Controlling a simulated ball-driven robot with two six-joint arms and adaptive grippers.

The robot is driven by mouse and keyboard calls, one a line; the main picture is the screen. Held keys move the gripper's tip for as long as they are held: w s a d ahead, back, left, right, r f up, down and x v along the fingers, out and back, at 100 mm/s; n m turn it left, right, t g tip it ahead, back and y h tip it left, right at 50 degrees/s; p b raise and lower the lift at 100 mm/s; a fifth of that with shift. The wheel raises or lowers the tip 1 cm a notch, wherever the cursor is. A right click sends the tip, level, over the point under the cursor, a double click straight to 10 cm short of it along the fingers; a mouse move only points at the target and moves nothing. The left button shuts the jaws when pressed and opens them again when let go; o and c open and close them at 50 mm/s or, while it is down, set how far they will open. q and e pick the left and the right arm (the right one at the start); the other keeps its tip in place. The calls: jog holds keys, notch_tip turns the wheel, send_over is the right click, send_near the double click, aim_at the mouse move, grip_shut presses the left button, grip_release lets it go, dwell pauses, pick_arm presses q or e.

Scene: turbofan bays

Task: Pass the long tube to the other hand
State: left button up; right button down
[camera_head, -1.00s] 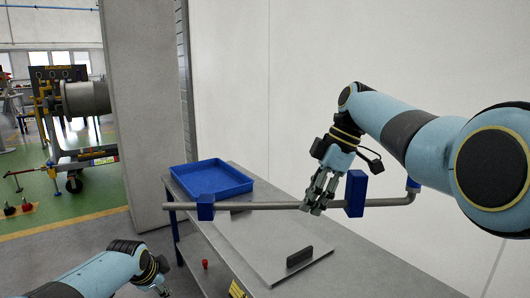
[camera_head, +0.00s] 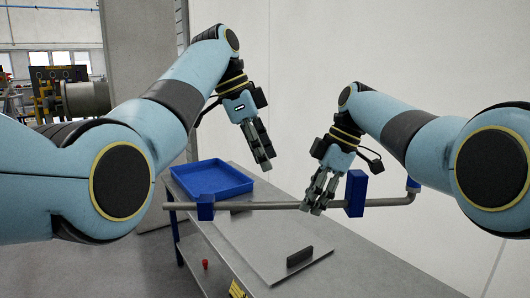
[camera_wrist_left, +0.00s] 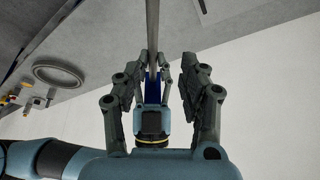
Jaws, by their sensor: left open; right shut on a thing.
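The long tube (camera_head: 262,205) is grey and runs nearly level above the table, with a bent right end and blue blocks along it. My right gripper (camera_head: 317,205) is shut on it, left of the larger blue block (camera_head: 356,193). My left gripper (camera_head: 264,160) is open and empty, above the tube and left of the right gripper, apart from the tube in the head view. In the left wrist view the tube (camera_wrist_left: 152,25) runs up the middle, in line with the gap between the open left fingers (camera_wrist_left: 162,66); the right gripper (camera_wrist_left: 152,122) shows beyond.
A blue tray (camera_head: 212,180) stands at the back left of the grey table (camera_head: 375,262). A flat plate (camera_head: 262,245) with a black handle (camera_head: 299,256) lies below the tube. A small red item (camera_head: 205,264) is near the table's front left.

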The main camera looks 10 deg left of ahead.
aim_at(287, 202)
pick_arm(q)
jog(key=x, duration=0.7)
jog(key=s+x, duration=0.1)
jog(key=x, duration=0.3)
jog(key=shift+d+f, duration=0.15)
jog(key=shift+d, duration=0.3)
grip_shut()
pick_arm(e)
jog(key=c, duration=1.2)
grip_release()
